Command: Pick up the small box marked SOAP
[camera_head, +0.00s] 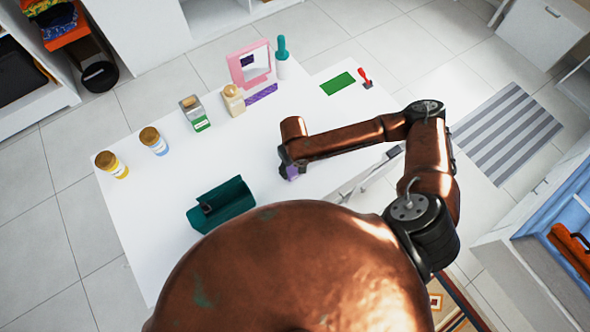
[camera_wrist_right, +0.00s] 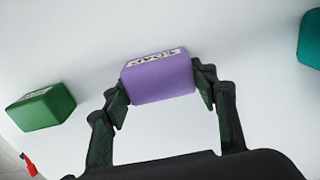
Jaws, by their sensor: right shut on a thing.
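A small purple box (camera_wrist_right: 160,82) with a white printed label on its top edge sits between the fingers of my right gripper (camera_wrist_right: 160,90) in the right wrist view. The label's letters are too small to read surely. The fingers touch the box on both sides and are shut on it. In the head view the right gripper (camera_head: 288,168) is over the white table, and part of the purple box (camera_head: 292,172) shows below it. I cannot tell whether the box touches the tabletop. My left gripper does not show.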

